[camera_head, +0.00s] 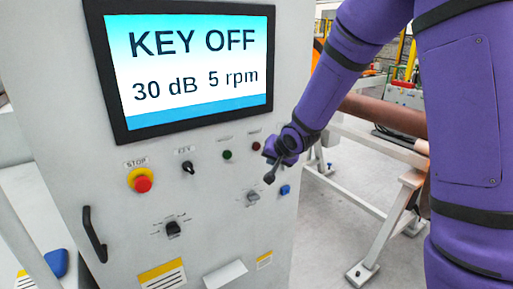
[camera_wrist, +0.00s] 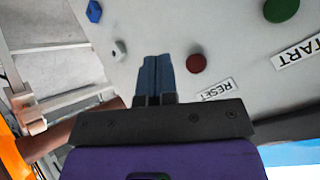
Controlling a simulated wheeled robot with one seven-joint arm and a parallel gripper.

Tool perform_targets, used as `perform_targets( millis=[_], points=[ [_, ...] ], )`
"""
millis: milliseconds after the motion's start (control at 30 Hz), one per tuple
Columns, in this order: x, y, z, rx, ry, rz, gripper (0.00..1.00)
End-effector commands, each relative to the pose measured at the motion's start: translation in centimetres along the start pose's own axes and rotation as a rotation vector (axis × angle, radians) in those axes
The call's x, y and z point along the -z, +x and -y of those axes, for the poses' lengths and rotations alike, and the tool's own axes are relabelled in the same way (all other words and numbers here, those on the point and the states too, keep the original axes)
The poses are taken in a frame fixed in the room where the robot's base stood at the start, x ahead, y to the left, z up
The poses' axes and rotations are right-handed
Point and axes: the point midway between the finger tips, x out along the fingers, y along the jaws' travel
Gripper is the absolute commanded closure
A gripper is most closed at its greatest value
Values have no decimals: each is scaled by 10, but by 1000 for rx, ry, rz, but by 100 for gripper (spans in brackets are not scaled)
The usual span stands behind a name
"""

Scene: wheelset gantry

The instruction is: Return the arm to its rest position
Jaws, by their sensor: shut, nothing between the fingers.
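My purple arm reaches in from the right in the head view. My gripper (camera_head: 270,177) is in front of the lower right part of a white control cabinet (camera_head: 215,195). In the wrist view my gripper (camera_wrist: 155,60) shows its two dark fingers pressed together, with nothing held. The red button (camera_wrist: 196,63) by the RESET label (camera_wrist: 216,90) is to the right of the fingertips and apart from them. The screen (camera_head: 190,65) reads KEY OFF, 30 dB, 5 rpm.
The cabinet carries a red stop button (camera_head: 141,181), a key switch (camera_head: 188,167), a green button (camera_head: 227,155), a lower knob (camera_head: 173,229) and a black handle (camera_head: 94,234). A white frame (camera_head: 385,235) stands to the right. Grey floor (camera_head: 325,240) is clear between them.

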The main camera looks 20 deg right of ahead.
Motion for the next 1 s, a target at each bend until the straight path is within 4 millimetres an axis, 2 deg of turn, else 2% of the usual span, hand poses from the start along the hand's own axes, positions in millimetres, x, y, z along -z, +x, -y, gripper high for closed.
perform_targets(
  millis=[133,267,400,567,767,1000],
  points=[
    [4,-10,-1,-11,-9,-5,100],
    [13,-41,-3,-47,-44,-15,100],
    [20,-91,-10,-105,-96,-15,100],
    [18,-148,-19,-164,-155,3,100],
    [4,-216,-32,-217,-224,46,100],
    [-29,-291,-47,-246,-310,118,100]
  ],
)
